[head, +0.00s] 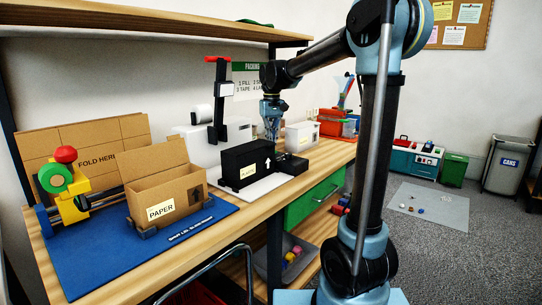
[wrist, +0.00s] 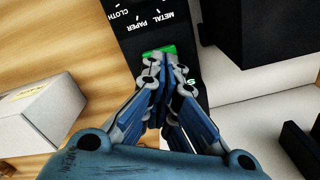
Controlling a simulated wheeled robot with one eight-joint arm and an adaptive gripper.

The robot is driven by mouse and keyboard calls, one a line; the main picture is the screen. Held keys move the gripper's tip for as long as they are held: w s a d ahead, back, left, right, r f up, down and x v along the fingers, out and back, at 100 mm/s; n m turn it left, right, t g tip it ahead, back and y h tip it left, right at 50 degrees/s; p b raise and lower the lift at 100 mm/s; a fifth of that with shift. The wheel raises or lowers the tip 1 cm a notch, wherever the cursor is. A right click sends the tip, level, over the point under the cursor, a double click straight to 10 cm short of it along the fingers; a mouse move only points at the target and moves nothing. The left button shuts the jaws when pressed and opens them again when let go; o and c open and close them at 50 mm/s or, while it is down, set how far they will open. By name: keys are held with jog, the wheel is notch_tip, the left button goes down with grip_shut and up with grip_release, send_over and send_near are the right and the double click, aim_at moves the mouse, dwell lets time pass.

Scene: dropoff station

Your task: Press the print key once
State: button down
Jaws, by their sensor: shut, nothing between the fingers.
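The green key (wrist: 169,48) shows in the wrist view on a black panel (wrist: 130,35) with white lettering for cloth, paper and metal. My gripper (wrist: 161,62) is shut and empty, its fingertips over the green key and hiding much of it. I cannot tell whether they touch it. The key's own lettering is not readable. In the head view my gripper (head: 272,138) points down behind the black box with a white arrow (head: 245,160), near the low black unit (head: 291,164). The key is not visible there.
A white box (wrist: 38,115) stands to the left in the wrist view. In the head view, an open cardboard box labelled PAPER (head: 163,200) stands on a blue mat (head: 95,265). A white machine with a red-topped lever (head: 218,95) stands behind the black box.

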jog(key=shift+r, duration=1.95)
